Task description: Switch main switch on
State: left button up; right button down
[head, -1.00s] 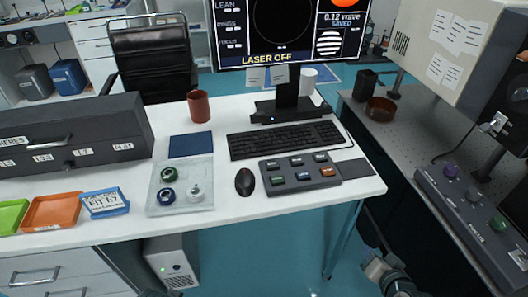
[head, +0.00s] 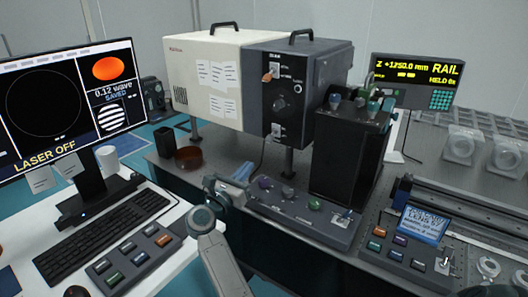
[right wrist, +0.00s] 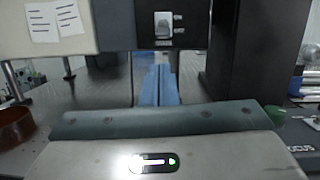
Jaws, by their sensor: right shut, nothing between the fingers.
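A white switch (head: 277,131) sits on the lower dark front panel of the large cream-and-grey instrument (head: 300,85). In the right wrist view a white rocker switch (right wrist: 163,25) shows on a dark panel near the top, above my fingertips. Another switch with an orange lever (head: 268,77) sits higher on the same front. The labels are too small to read, so I cannot tell which is the main switch. My right gripper (head: 243,171) has blue fingers, shut and empty, in front of and below the instrument. The fingers also show in the right wrist view (right wrist: 159,84), apart from the switch. My left gripper is out of view.
A brown dish (head: 188,157) is at left. The monitor (head: 70,105) reads LASER OFF.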

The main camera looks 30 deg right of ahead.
aim_at(270, 139)
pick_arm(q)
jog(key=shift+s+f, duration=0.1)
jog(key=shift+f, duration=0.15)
pick_arm(e)
jog(key=shift+f+m+g, duration=0.2)
jog(key=shift+m+g, duration=0.4)
jog(key=shift+g, duration=0.1)
jog(key=shift+d+r, duration=0.1)
jog(key=shift+d, duration=0.05)
